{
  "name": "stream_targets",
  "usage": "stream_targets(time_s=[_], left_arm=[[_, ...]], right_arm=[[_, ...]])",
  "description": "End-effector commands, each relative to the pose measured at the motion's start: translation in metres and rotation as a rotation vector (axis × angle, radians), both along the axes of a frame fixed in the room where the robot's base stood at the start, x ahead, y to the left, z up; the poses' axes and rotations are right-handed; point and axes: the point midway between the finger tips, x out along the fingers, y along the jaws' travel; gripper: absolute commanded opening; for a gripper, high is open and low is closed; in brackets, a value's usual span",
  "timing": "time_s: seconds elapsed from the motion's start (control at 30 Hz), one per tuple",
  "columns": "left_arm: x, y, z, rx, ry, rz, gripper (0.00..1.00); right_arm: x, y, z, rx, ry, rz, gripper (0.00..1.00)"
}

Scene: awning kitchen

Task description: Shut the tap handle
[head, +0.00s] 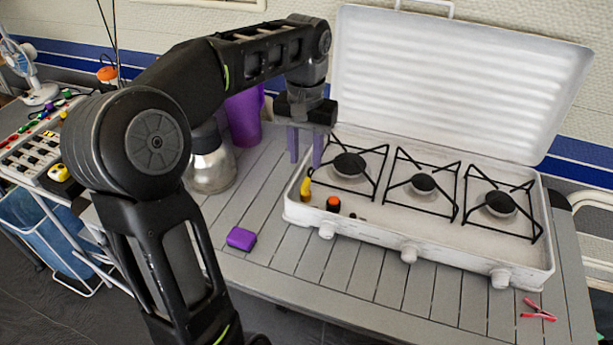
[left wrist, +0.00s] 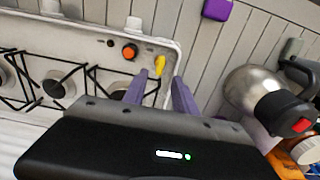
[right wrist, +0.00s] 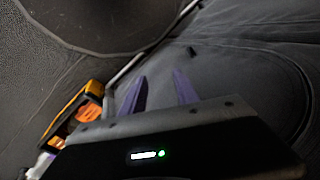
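The tap handle (head: 306,188) is a small yellow lever at the left end of the white camping stove (head: 420,242). It also shows in the left wrist view (left wrist: 160,65), just beyond my fingertips and roughly in line with the gap between them. My left gripper (head: 305,160) is open and empty, with purple fingers pointing down above the stove's left edge, behind the handle in the head view. It seems apart from the handle. My right gripper (right wrist: 158,76) is open and empty in its wrist view, away from the stove.
An orange-topped black knob (head: 333,204) stands right of the handle. Several black burner grates fill the stove, and its lid (head: 460,80) is raised behind. A steel kettle (head: 210,165), a purple pitcher (head: 244,118) and a purple block (head: 241,239) are to the left. Red tongs (head: 538,311) lie front right.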

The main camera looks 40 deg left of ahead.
Motion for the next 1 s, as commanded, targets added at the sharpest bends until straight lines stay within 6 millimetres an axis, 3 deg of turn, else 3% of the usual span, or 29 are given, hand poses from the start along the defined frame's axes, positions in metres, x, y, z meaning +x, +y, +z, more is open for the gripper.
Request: stream_targets(time_s=[0.3, 0.5, 0.8, 1.0], left_arm=[[-0.001, 0.000, -0.047, -0.001, 0.003, 0.000, 0.34], [-0.001, 0.000, -0.067, 0.001, 0.001, 0.001, 0.34], [0.000, 0.000, -0.071, 0.001, -0.001, 0.000, 0.34], [0.000, 0.000, -0.070, 0.001, -0.001, 0.000, 0.18]], right_arm=[[0.000, 0.000, -0.002, 0.000, -0.001, 0.000, 0.36], [0.000, 0.000, -0.001, 0.000, -0.001, 0.000, 0.36], [0.000, 0.000, -0.002, 0.000, -0.001, 0.000, 0.36], [0.000, 0.000, -0.002, 0.000, -0.001, 0.000, 0.36]])
